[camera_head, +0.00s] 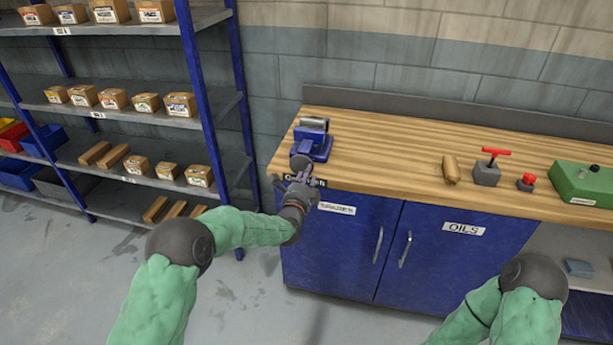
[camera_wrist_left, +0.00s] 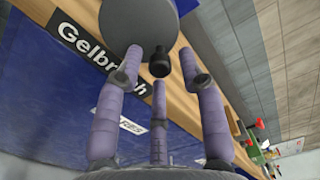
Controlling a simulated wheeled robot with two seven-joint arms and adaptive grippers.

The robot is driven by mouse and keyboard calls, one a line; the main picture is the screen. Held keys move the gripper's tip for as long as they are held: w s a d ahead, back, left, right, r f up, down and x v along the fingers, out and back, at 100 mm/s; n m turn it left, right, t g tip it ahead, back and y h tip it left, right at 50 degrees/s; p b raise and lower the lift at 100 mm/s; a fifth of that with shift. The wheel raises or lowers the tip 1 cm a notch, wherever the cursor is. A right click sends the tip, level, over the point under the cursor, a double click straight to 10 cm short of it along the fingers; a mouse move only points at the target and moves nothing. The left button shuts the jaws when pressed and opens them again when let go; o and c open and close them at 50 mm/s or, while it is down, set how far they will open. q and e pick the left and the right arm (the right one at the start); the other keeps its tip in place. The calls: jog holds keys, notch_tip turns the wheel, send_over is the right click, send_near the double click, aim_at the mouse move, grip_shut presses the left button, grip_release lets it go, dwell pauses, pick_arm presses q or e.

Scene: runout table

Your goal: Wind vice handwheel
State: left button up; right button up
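The blue vice (camera_head: 314,138) stands at the left end of the wooden bench top. Its grey round handwheel (camera_head: 300,162) faces the front edge; in the left wrist view the handwheel (camera_wrist_left: 138,25) is a flat disc at the top, with a dark knob (camera_wrist_left: 159,67) sticking out towards me. My left gripper (camera_head: 300,184) is just in front of the handwheel. In the left wrist view its purple fingers (camera_wrist_left: 160,58) are spread around the knob, with visible gaps, so it appears open and not gripping. My right arm shows at lower right, but its gripper is not visible.
The wooden bench top (camera_head: 390,150) sits over blue cabinet doors (camera_head: 340,245). A wooden piece (camera_head: 451,170), a red-handled grey block (camera_head: 488,170), a red-topped part (camera_head: 526,182) and a green box (camera_head: 585,183) stand at right. Shelving (camera_head: 215,110) stands left.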

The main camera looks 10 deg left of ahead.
pick_arm(q)
jog(key=m, duration=0.4)
jog(key=shift+p, duration=0.3)
grip_shut()
jog(key=shift+a+r+n+b, duration=0.1)
jog(key=shift+r+n+b, duration=0.2)
jog(key=shift+n, duration=0.5)
jog(key=shift+a+r+n+b, duration=0.15)
jog(key=shift+n+b, duration=0.2)
jog(key=shift+n, duration=0.45)
